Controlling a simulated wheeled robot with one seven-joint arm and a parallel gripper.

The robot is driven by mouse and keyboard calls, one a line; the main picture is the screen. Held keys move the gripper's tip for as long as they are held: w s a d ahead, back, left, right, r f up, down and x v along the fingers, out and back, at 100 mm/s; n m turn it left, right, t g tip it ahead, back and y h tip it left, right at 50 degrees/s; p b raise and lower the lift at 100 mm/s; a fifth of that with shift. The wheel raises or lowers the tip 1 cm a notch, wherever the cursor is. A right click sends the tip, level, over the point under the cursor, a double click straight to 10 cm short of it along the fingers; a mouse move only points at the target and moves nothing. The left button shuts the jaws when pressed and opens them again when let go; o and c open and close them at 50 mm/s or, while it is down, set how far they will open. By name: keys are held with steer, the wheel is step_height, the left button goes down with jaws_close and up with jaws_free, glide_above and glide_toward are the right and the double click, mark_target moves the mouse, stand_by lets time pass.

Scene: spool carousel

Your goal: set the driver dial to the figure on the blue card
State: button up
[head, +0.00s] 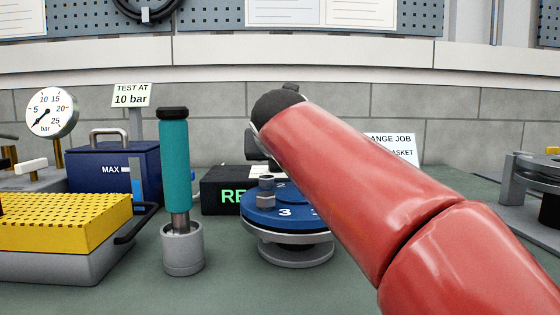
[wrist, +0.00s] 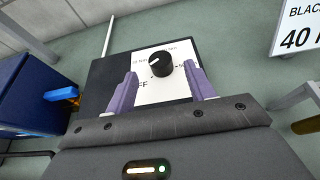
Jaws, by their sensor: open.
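The driver dial is a round black knob (wrist: 160,64) on a white plate with printed figures and an OFF mark, seen in the wrist view. A white line on the knob points to the upper left; the small figures are too blurred to read surely. My gripper (wrist: 163,74) is open, its two purple fingers to the left and right of the knob, with gaps on both sides. In the head view my red arm hides most of the gripper and the dial. No blue card shows; a white card (wrist: 298,28) reading "BLACK" and "40" is cut off in the wrist view.
A blue numbered carousel (head: 285,220) stands before a black box (head: 222,190) with green letters. A teal-handled tool (head: 174,160) stands in a grey holder left of it. A blue tank (head: 110,165), a yellow perforated block (head: 65,222) and a gauge (head: 50,112) are farther left.

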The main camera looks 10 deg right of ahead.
steer(key=x, duration=0.6)
steer(key=shift+w+f, duration=0.1)
steer(key=shift+f, duration=0.05)
steer(key=c, duration=1)
